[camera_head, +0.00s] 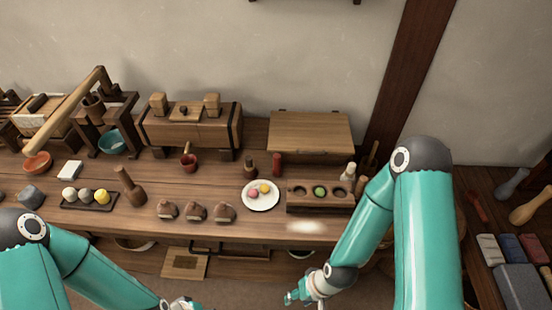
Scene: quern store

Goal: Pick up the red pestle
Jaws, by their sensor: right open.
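A dark red, elongated pestle (478,207) lies on the dark wooden surface at the right, beyond my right arm. A grey pestle (512,183) and a tan pestle (530,207) lie to its right. My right gripper (303,293) is open and empty at the bottom centre, in front of the long table and far to the left of the red pestle. My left gripper (183,304) is at the bottom edge, partly cut off by the frame; its jaws cannot be made out.
Folded cloths (510,246) and a grey block (525,288) lie near the red pestle.

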